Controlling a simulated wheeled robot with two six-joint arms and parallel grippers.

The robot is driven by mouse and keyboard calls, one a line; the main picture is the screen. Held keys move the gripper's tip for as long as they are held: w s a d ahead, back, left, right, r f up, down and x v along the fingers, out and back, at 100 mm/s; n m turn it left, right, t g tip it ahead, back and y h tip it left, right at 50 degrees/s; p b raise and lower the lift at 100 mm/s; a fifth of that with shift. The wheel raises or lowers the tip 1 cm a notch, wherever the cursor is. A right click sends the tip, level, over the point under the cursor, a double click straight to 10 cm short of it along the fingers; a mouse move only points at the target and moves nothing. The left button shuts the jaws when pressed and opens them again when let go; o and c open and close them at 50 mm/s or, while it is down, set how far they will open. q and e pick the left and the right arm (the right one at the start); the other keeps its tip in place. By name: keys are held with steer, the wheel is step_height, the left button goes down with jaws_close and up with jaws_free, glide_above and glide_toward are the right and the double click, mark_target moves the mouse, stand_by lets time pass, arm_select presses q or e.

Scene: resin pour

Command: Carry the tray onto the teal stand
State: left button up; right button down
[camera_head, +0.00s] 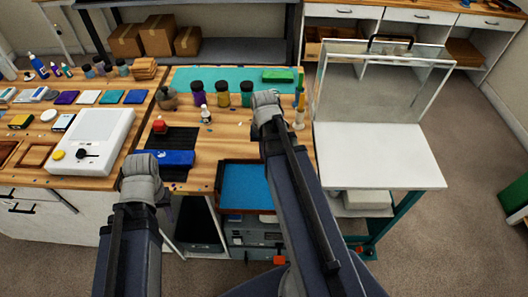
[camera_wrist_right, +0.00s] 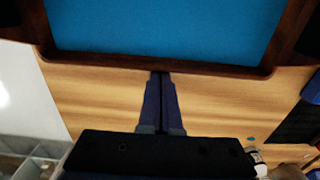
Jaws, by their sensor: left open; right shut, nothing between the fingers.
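The tray (camera_head: 219,186) has a dark wooden rim and a blue inside; it lies at the bench's front edge, partly hidden by my right arm. In the head view my right wrist (camera_head: 267,106) hides the fingers. My left gripper (camera_head: 142,178) is open, left of the tray, fingers mostly hidden. The teal stand (camera_head: 403,213) has a white top and teal legs, right of the bench.
A clear framed panel (camera_head: 375,88) stands upright at the back of the stand; its white top (camera_head: 385,157) is bare. A blue item (camera_head: 172,158) lies left of the tray. Several dark-capped jars (camera_head: 222,93) stand behind. A white scale (camera_head: 92,140) sits further left.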

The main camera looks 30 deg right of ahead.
steer(key=shift+r, duration=0.1)
arm_select(q)
step_height(320, 180, up, 10)
steer(key=p, duration=1)
arm_select(e)
step_height(320, 180, up, 10)
arm_select(q)
steer(key=shift+o, duration=0.3)
arm_select(e)
steer(key=c, duration=1.5)
jaws_free()
